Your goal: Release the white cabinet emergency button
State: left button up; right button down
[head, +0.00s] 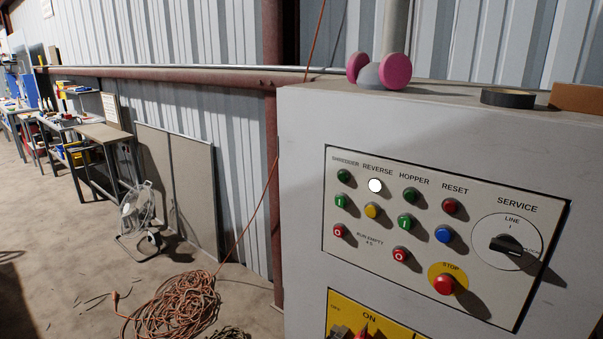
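The white cabinet (302,240) fills the right half of the head view. Its front carries a pale control panel (340,261) with several coloured buttons and lamps. The emergency button (444,284) is a red mushroom head on a yellow disc labelled STOP, low and right of the panel's centre. I cannot tell whether it is pressed in or out. A white lamp (376,185) under REVERSE looks bright. A black SERVICE selector knob (505,246) sits at the panel's right, beside the LINE mark. Neither of my grippers is in view.
Pink and grey ear defenders (369,76), a black tape roll (507,98) and a brown box (577,99) lie on the cabinet top. Below the panel is a yellow switch plate (400,329). Coiled orange cable (180,303) and a fan (140,214) occupy the floor at left.

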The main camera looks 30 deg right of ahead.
aim_at(443, 285)
jog(key=z, duration=1.55)
